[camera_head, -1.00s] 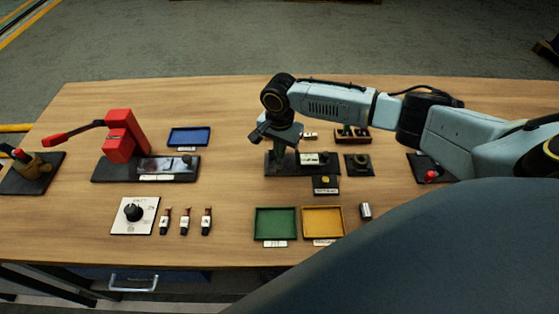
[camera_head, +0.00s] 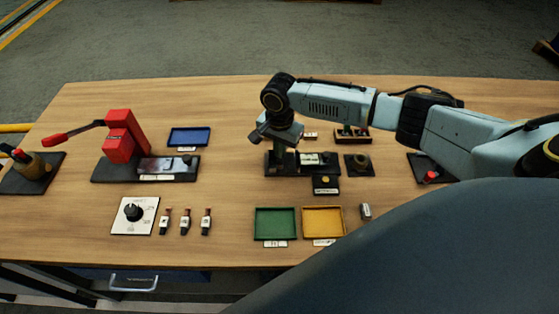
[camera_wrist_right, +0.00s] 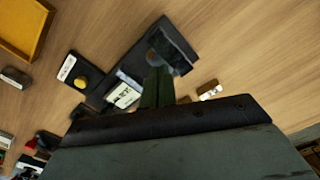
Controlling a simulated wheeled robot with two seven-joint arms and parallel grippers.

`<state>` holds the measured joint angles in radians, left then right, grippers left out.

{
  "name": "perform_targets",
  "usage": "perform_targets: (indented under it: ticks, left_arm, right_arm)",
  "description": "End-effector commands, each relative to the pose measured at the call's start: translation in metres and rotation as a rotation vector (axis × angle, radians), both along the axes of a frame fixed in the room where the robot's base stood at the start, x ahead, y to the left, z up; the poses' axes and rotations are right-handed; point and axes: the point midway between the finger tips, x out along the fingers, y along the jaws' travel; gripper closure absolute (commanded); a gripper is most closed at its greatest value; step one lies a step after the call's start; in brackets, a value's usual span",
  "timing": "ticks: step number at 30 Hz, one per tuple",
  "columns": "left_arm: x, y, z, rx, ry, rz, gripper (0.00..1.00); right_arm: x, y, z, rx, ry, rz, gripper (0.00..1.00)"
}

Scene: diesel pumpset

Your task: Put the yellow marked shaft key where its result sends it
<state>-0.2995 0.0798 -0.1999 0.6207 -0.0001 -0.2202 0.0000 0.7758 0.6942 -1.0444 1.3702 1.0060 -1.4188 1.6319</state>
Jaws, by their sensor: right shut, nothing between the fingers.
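My right gripper (camera_head: 279,155) points down at the left end of a dark test fixture with a small display (camera_head: 310,158). Its fingers (camera_wrist_right: 158,88) are together with nothing between them, over or in front of the fixture's dark end block; contact is unclear. A small brownish piece with a white label (camera_head: 310,135) lies behind the fixture, and it also shows in the wrist view (camera_wrist_right: 210,91). I cannot make out a yellow mark on it, so I cannot tell which thing is the yellow marked shaft key. My left gripper is out of view.
A green tray (camera_head: 257,224) and a yellow tray (camera_head: 342,222) stand in front, a blue tray (camera_head: 208,136) farther left. A yellow button on a black pad (camera_head: 326,181) is before the fixture. A red press (camera_head: 119,140) and several labelled tools (camera_head: 185,222) are left.

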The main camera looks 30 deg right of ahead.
Motion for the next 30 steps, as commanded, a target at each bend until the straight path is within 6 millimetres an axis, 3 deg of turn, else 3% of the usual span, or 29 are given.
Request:
perform_targets:
  ticks: [30]
  left_arm:
    - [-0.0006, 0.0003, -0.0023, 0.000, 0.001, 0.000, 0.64]
  right_arm:
    - [0.0000, 0.0001, -0.0074, 0.001, 0.000, 0.000, 1.00]
